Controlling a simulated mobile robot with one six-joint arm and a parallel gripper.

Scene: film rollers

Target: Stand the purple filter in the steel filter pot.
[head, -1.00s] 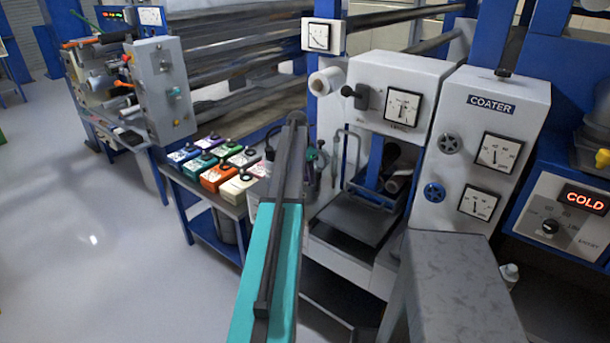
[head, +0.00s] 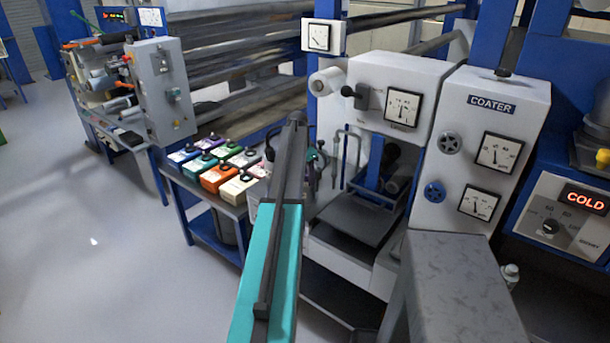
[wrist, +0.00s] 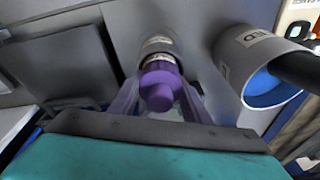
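The purple filter (wrist: 160,82) shows in the middle of the wrist view, its narrow round end toward the camera. Directly beyond it is a grey round steel pot (wrist: 158,46) with a pale label. The filter overlaps the pot; how deep it sits in it is hidden. My gripper (wrist: 160,95) has one finger on each side of the filter. Whether the fingers press on it or stand slightly apart cannot be told. In the head view the gripper is mostly hidden behind my teal arm.
A grey labelled cylinder with a blue inside (wrist: 272,85) stands close on the right in the wrist view. In the head view, several coloured boxes (head: 222,178) lie on a bench left of my arm. The coater (head: 480,150) stands to the right.

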